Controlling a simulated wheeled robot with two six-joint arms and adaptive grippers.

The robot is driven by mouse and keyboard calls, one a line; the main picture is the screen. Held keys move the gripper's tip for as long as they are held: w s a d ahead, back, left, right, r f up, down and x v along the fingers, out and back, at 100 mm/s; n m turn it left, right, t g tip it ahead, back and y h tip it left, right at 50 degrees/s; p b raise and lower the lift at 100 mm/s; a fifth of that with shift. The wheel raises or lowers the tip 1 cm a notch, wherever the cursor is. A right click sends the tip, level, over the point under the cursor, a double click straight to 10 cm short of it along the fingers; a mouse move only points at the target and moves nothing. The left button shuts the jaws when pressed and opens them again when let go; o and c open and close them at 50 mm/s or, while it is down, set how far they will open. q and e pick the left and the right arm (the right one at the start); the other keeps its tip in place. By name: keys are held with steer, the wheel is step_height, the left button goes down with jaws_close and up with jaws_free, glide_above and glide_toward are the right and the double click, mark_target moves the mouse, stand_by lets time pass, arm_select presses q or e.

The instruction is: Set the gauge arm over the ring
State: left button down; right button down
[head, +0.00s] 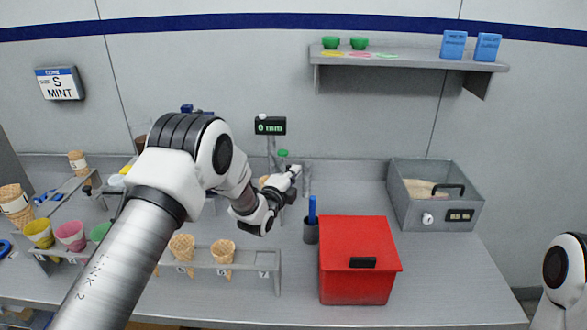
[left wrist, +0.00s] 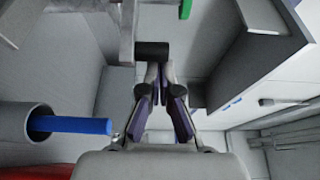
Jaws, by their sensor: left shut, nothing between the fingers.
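The gauge (head: 271,126), with a dark display reading "0 mm" in green, stands on a grey post at the back of the bench. A green knob (head: 283,153) shows below the display, just above my left gripper (head: 293,174). In the left wrist view its dark fingers (left wrist: 160,82) are shut and empty, close to a black block (left wrist: 152,49) on a grey upright. I cannot tell whether they touch it. A tan cone (head: 265,181) is partly hidden behind the gripper. I cannot make out the ring or the gauge arm clearly. My right gripper is out of view.
A grey cup with a blue pen (head: 312,208) and a red lidded box (head: 358,260) stand right of the gripper. A grey bin (head: 434,195) is at the back right. A rack with cones (head: 223,250) is in front.

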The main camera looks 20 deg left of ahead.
arm_select(q)
steer(key=shift+f, duration=0.1)
steer(key=s+a+m+h+b, duration=0.2)
steer(key=s+a+h+b, duration=0.1)
steer(key=a, duration=0.4)
steer(key=shift+s+m+g+h+b, duration=0.3)
steer(key=shift+s+g+h, duration=0.1)
